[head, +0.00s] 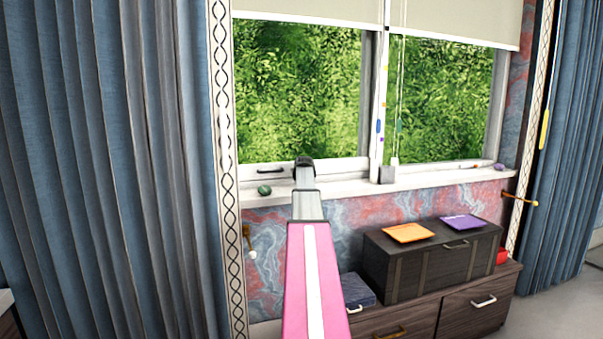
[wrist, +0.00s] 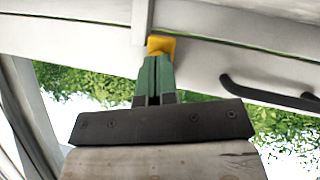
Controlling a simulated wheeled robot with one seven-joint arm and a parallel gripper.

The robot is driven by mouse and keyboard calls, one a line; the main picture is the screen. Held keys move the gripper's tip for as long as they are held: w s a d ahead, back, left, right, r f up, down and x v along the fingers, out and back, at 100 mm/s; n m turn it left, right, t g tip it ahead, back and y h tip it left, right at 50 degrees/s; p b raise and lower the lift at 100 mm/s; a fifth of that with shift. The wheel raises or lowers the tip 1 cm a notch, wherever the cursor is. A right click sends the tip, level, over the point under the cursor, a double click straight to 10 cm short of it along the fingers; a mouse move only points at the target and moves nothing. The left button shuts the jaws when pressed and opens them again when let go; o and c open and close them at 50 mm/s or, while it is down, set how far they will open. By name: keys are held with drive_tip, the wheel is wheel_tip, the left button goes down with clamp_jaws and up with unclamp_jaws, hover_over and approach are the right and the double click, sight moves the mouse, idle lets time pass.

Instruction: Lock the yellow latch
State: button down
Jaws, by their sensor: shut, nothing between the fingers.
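The yellow latch (wrist: 161,45) is in the upper middle of the wrist view, on the white window frame where two white bars meet. My gripper (wrist: 154,60) is shut and empty. Its two green fingers lie side by side, and their tips overlap the lower part of the latch in the picture. Whether they touch it or stop just short I cannot tell. In the head view my pink arm reaches up to the window sill, and its dark end is in front of the window's lower frame. The fingers and the latch cannot be made out there.
A black handle (wrist: 270,92) is beside the latch on the white frame; it also shows in the head view (head: 270,170). A green stone-like object (head: 264,190) lies on the sill (head: 345,187). A dark chest (head: 432,262) stands on the cabinet at right. Blue curtains hang on both sides.

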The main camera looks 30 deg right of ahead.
drive_tip(key=shift+w+f, duration=0.1)
drive_tip(key=shift+f, duration=0.4)
idle(0.5)
drive_tip(key=s+a, duration=0.1)
drive_tip(key=s, duration=0.2)
drive_tip(key=s+a, duration=0.2)
drive_tip(key=s, duration=0.1)
drive_tip(key=s+a+f, duration=0.1)
drive_tip(key=s, duration=0.2)
drive_tip(key=shift+a+f, duration=0.1)
drive_tip(key=shift+a, duration=0.05)
